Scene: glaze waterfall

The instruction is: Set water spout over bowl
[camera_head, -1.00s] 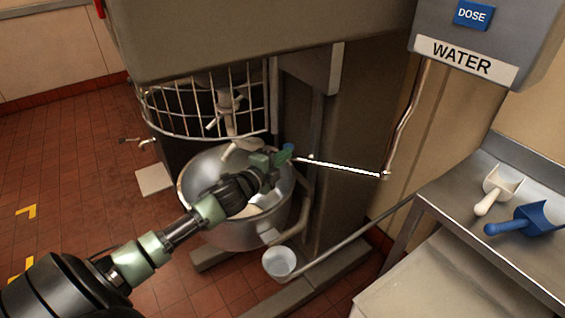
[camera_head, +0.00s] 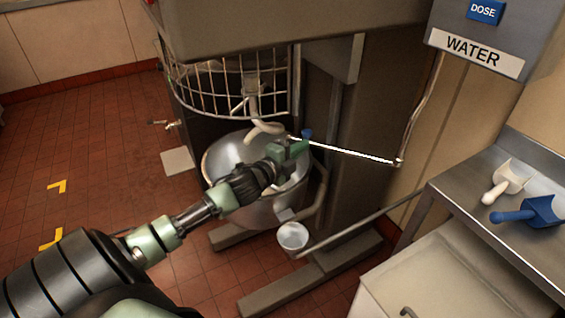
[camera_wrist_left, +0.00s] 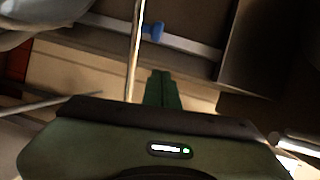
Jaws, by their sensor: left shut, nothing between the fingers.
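The water spout (camera_head: 350,152) is a thin shiny pipe running left from the bent wall pipe. Its free end reaches over the back right part of the steel mixing bowl (camera_head: 222,160). My left gripper (camera_head: 298,147) is above the bowl's right side, right by the spout's end, shut and empty. In the left wrist view the shut fingers (camera_wrist_left: 163,88) are just right of the spout (camera_wrist_left: 135,50); I cannot tell whether they touch. The bowl (camera_wrist_left: 35,12) shows at that view's top left. My arm hides part of the bowl. My right gripper is not in view.
A mixer hook (camera_head: 262,128) and wire guard (camera_head: 225,95) are above the bowl. A blue knob (camera_head: 307,133) is close behind the spout. The water box (camera_head: 475,50) is at the upper right. A steel counter (camera_head: 470,200) holds a white scoop (camera_head: 503,182) and a blue scoop (camera_head: 530,212).

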